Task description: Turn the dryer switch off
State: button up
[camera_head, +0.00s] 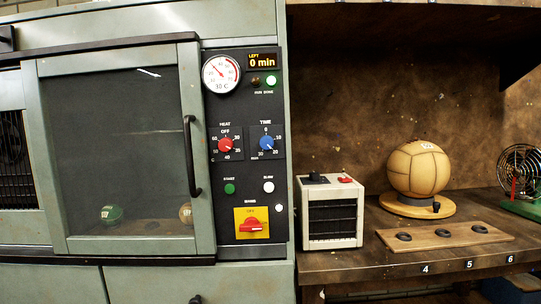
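The dryer (130,22) is a grey-green cabinet filling the left half, its glass door (125,140) shut. On its black control panel, the main switch is a red rotary handle (258,224) on a yellow plate (242,213). The handle lies roughly sideways; the small lettering on the plate is hard to read. Above are a red heat knob (225,145), a blue time knob (268,143), a dial gauge (221,74) near 30 C and a display (262,61) reading 0 min. A green lamp (271,80) is lit. My gripper is not in view.
A dark vertical door handle (190,157) sticks out left of the panel. A green ball (112,214) and a tan ball (185,213) show behind the glass. On the right bench stand a white box (329,211), a tan ball (416,168), a wooden board (445,235) and a fan (520,172).

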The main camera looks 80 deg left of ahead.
aim_at(251, 224)
jog(key=u, duration=2.15)
